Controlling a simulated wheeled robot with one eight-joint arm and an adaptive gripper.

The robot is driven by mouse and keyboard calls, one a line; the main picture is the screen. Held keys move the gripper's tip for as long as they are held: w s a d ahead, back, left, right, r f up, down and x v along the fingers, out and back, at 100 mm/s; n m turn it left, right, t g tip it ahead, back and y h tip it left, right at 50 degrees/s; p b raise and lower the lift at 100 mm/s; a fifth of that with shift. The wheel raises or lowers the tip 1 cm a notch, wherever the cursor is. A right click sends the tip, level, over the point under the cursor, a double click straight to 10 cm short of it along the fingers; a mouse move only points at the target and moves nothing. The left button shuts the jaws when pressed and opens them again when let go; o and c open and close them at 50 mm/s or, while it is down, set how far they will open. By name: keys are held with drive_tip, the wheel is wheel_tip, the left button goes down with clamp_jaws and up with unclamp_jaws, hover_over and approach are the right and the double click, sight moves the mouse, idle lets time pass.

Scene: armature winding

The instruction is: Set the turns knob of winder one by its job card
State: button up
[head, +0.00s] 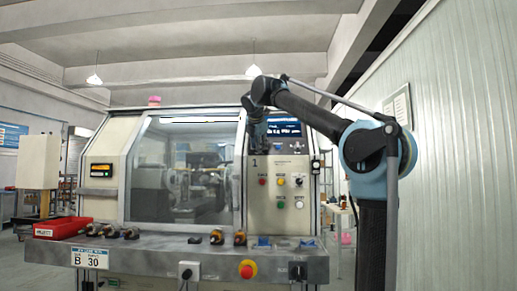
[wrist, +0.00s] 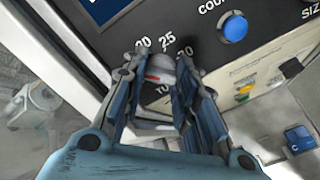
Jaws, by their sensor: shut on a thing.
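Winder one (head: 253,163) has a "1" on its right-hand panel. Its job card (head: 89,258) hangs at the front left and reads size B, turns 30. In the wrist view the grey turns knob (wrist: 161,64) sits on the dark panel under the marks 20, 25 and 30. A red mark shows on the knob, but I cannot tell which number it points at. My gripper (wrist: 160,74) is shut on the turns knob, with a finger on each side.
A blue button (wrist: 233,27) under "COUNT" and a "SIZE" label are right of the knob. Coloured buttons (head: 281,181) sit on the panel below. The front ledge holds a red bin (head: 62,227), several copper-coloured parts and a red emergency stop (head: 247,269).

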drive_tip(key=shift+m, duration=0.4)
drive_tip(key=m, duration=2.5)
drive_tip(key=shift+d+m, duration=0.1)
drive_tip(key=shift+m, duration=0.3)
drive_tip(key=o, duration=1.1)
drive_tip(key=v, duration=1.1)
drive_tip(key=shift+s+r, duration=0.3)
